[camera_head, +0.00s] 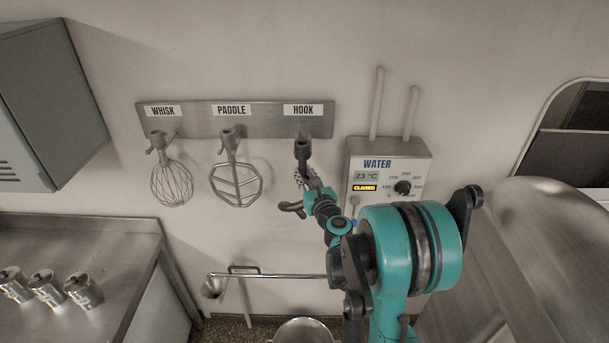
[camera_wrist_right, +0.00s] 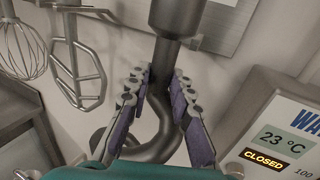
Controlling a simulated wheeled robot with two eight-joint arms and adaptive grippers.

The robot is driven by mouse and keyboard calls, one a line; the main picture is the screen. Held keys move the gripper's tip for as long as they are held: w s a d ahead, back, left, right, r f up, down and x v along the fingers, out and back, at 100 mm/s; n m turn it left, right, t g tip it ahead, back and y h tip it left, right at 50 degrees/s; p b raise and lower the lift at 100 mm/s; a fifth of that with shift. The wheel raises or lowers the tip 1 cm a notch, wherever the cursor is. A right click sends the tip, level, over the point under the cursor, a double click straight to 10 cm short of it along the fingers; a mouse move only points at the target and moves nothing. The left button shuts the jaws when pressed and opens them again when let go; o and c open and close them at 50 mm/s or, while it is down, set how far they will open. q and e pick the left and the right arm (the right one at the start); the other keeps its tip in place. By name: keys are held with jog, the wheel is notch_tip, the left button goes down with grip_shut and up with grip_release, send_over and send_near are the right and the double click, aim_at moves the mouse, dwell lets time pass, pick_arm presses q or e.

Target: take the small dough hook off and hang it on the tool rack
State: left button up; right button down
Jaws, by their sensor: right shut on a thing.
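The dough hook (camera_head: 302,150) is upright in front of the tool rack (camera_head: 265,118), below the HOOK label. Its dark top is at the rack's peg; I cannot tell if it is seated on it. Its curved lower end shows left of my wrist. My right gripper (camera_head: 307,182) is shut on the hook's shaft below its thick collar. In the right wrist view the dough hook (camera_wrist_right: 168,110) stands between the two padded fingers of the right gripper (camera_wrist_right: 161,95), its curl partly hidden behind them. My left gripper is not in view.
A whisk (camera_head: 171,184) and a paddle (camera_head: 236,184) hang left on the rack. A water panel (camera_head: 388,150) reading 23 °C and CLOSED is close right of my gripper.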

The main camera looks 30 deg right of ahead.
jog(key=shift+w+d, duration=0.1)
jog(key=shift+w+d+b, duration=0.3)
jog(key=shift+w+d, duration=0.3)
jog(key=shift+w, duration=0.35)
jog(key=shift+w+d, duration=0.15)
jog(key=shift+w, duration=0.15)
jog(key=shift+w+d, duration=0.35)
jog(key=shift+w, duration=0.2)
jog(key=shift+w+d+b, duration=0.15)
jog(key=shift+w+b, duration=0.1)
jog(key=shift+b, duration=0.05)
jog(key=shift+w+d+b, duration=0.2)
jog(key=shift+w+d, duration=0.1)
jog(key=shift+w, duration=0.2)
jog(key=shift+w+d+b, duration=0.15)
jog(key=shift+w+d, duration=0.1)
jog(key=shift+w, duration=0.2)
jog(key=shift+w+d, duration=0.1)
jog(key=shift+w, duration=0.05)
jog(key=shift+f+b, duration=0.5)
jog(key=shift+b, duration=0.15)
dwell(0.7)
